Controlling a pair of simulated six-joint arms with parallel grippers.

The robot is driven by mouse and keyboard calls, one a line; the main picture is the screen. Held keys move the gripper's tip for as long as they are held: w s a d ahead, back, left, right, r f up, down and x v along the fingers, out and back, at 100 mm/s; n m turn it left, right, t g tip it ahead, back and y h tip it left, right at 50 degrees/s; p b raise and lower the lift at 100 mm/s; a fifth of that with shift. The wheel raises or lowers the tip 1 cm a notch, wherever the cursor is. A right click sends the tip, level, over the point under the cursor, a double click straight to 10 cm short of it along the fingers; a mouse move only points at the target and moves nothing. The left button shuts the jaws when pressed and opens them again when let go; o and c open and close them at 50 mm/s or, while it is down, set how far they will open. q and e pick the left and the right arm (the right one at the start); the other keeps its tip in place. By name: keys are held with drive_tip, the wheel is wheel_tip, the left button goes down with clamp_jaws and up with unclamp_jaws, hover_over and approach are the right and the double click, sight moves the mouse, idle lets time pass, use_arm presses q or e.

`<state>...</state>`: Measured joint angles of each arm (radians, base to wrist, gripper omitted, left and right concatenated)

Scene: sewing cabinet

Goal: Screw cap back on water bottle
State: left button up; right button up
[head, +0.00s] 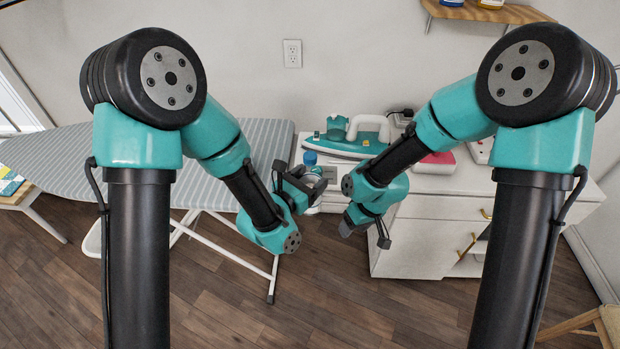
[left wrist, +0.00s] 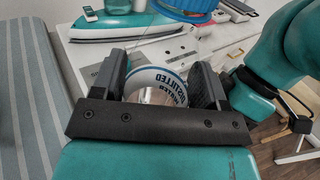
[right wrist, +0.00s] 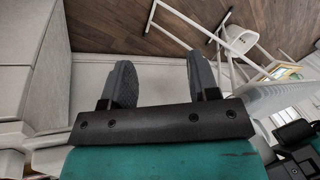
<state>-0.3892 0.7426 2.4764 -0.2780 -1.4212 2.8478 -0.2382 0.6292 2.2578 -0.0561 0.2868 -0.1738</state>
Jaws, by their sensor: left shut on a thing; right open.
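My left gripper (head: 312,185) is shut on the bottle. In the left wrist view the bottle (left wrist: 158,82) is between the fingers, with its lettered label partly visible and the blue cap (left wrist: 190,8) cut off at the upper edge. My right gripper (head: 346,224) is open and empty, lower and to the right of the bottle. The right wrist view shows nothing between its fingers (right wrist: 163,75).
A white cabinet (head: 430,225) with drawers stands behind and right of the grippers. A teal iron (head: 345,142) and a red-topped box (head: 437,160) are on it. A striped ironing board (head: 230,150) is at left. Bare wooden floor (head: 320,310) lies in front.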

drive_tip(key=w+a+r+n, duration=0.1)
drive_tip(key=a+r+n, duration=0.3)
drive_tip(key=r, duration=0.6)
wheel_tip(320, 180, up, 19)
drive_tip(key=n+h, duration=0.4)
drive_tip(key=n, duration=0.4)
hover_over(310, 155)
drive_tip(key=shift+r, duration=0.15)
drive_tip(key=shift+f, duration=4.05)
drive_tip(key=c, duration=0.9)
